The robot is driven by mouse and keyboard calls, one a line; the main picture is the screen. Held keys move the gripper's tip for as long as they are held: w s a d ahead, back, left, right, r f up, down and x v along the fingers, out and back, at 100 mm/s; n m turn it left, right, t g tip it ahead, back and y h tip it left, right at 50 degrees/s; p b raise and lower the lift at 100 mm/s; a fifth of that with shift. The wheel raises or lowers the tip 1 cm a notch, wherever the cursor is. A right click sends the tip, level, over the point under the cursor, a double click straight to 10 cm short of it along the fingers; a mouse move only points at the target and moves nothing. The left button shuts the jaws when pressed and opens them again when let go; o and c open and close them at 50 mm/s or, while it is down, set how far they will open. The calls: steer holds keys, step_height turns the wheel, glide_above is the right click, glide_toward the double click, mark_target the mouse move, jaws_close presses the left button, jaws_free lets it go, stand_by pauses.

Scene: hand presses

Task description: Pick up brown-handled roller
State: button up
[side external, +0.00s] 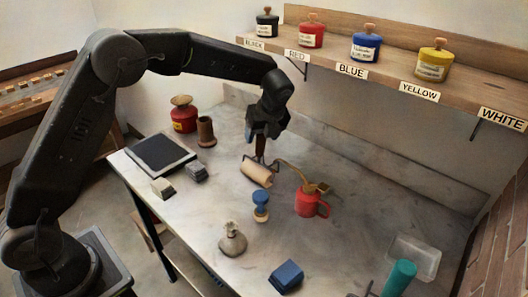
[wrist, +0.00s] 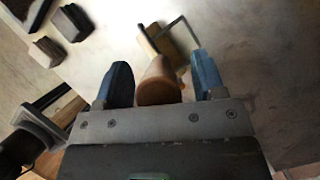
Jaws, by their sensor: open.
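The brown-handled roller rests on the grey worktop near its middle. Its pale tan drum (side external: 257,174) lies on the surface, and its brown handle (wrist: 159,82) points up toward my gripper. In the wrist view the drum (wrist: 153,42) and its thin metal frame show beyond the handle. My gripper (wrist: 162,80) is open, with one blue fingertip on each side of the handle. Some space seems to show between the handle and both fingers; contact cannot be told. In the side view my gripper (side external: 264,132) is above the drum and hides the upper handle.
A red oil can (side external: 311,201) stands close to the roller's right. A blue-topped stamp (side external: 261,205), a small pouch (side external: 232,239) and a blue block (side external: 286,277) are nearer the front. A dark ink slab (side external: 160,155) lies left. A shelf (side external: 400,76) with ink jars runs behind.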

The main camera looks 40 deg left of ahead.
steer(key=c, duration=1)
steer(key=shift+r, duration=0.1)
